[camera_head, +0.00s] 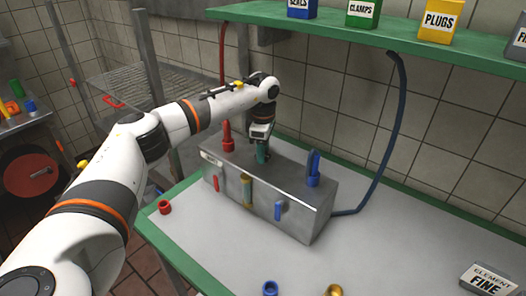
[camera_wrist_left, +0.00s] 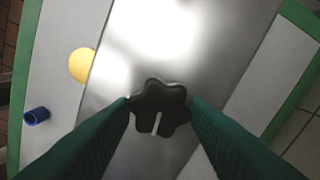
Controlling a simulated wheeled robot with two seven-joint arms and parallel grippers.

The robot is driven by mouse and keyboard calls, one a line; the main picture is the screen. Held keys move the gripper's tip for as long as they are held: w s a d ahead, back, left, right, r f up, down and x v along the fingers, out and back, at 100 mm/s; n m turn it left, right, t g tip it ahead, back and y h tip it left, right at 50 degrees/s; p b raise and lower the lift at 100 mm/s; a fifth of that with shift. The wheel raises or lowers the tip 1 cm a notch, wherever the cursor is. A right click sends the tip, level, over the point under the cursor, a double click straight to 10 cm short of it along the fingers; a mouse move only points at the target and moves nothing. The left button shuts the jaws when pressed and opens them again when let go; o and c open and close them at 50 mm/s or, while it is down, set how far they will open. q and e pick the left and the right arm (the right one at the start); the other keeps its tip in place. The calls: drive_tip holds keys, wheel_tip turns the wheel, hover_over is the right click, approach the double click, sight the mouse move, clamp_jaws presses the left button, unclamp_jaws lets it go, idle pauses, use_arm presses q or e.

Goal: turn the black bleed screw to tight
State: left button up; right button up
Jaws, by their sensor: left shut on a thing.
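The black bleed screw (camera_wrist_left: 160,97) is a lobed knob with a white line on it, on top of the metal box (camera_head: 310,215). In the left wrist view the white line runs toward the bottom edge, leaning slightly left. My left gripper (camera_head: 262,156) points down at the box top, with its green fingers (camera_wrist_left: 160,112) shut on the knob, one on each side. In the head view the knob is hidden by the gripper. My right gripper is not in view.
On the box, a red upright handle (camera_head: 227,137) stands left of the gripper and a blue one (camera_head: 314,170) right. A blue hose (camera_head: 388,140) rises behind. A green shelf (camera_head: 330,35) hangs above. A red ring (camera_head: 165,207) and blue ring (camera_head: 270,288) lie on the bench.

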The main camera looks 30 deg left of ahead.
use_arm(q)
drive_tip(key=shift+r+m, duration=0.1)
drive_tip(key=shift+m, duration=0.8)
drive_tip(key=o, duration=1)
drive_tip(key=shift+c, duration=0.2)
wheel_tip(320, 180, up, 12)
drive_tip(key=b, duration=0.3)
